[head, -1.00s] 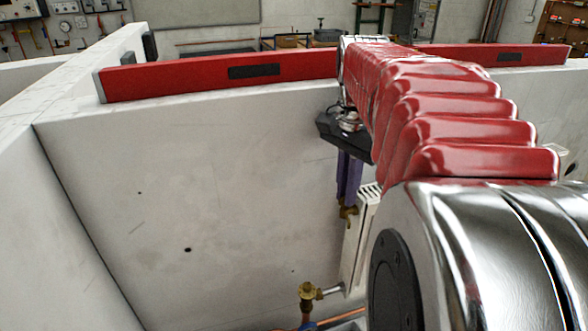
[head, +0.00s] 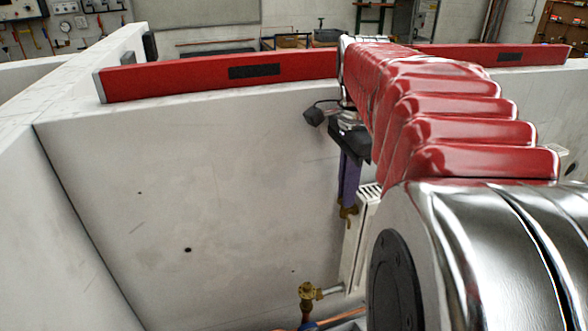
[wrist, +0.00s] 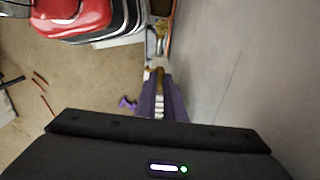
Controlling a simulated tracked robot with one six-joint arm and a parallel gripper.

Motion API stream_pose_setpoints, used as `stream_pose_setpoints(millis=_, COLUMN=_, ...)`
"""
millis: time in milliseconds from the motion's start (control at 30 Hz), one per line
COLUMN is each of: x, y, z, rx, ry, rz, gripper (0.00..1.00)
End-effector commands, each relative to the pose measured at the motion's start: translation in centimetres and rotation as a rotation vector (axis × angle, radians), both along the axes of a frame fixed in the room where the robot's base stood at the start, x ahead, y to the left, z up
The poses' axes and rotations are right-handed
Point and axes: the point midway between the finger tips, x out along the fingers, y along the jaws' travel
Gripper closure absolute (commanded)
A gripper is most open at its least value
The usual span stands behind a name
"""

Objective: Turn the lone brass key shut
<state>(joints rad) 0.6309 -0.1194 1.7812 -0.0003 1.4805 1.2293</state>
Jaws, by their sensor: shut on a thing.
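The brass key (head: 348,213) sits at the upper left end of a white radiator (head: 362,232), close to the bay wall. My gripper (head: 348,200) points down from above, and its purple fingers are shut on the key. In the wrist view my gripper (wrist: 163,88) shows with brass (wrist: 160,75) between the purple fingers and the white radiator ribs beneath. The fingers hide part of the key, and its exact angle is hard to tell.
A pale wall (head: 220,190) runs behind the radiator, topped by a red board (head: 215,76). A brass valve (head: 308,297) on copper pipe stands low at the radiator's left. Open floor shows at left in the wrist view.

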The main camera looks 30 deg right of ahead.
Motion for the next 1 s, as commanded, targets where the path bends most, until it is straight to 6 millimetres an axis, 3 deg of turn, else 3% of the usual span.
stream_pose_setpoints(millis=33, x=0.1, y=0.0, z=0.1, rx=-0.001, ry=-0.005, rz=0.001, gripper=1.0)
stream_pose_setpoints(millis=67, x=0.1, y=0.0, z=0.1, rx=-0.001, ry=-0.005, rz=0.001, gripper=0.9)
stream_pose_setpoints(millis=100, x=0.1, y=0.0, z=0.1, rx=-0.001, ry=-0.005, rz=0.001, gripper=0.87)
stream_pose_setpoints(millis=533, x=0.1, y=0.0, z=0.9, rx=-0.002, ry=-0.004, rz=0.001, gripper=0.87)
stream_pose_setpoints(millis=1000, x=0.1, y=-0.1, z=7.9, rx=-0.002, ry=-0.005, rz=0.001, gripper=0.87)
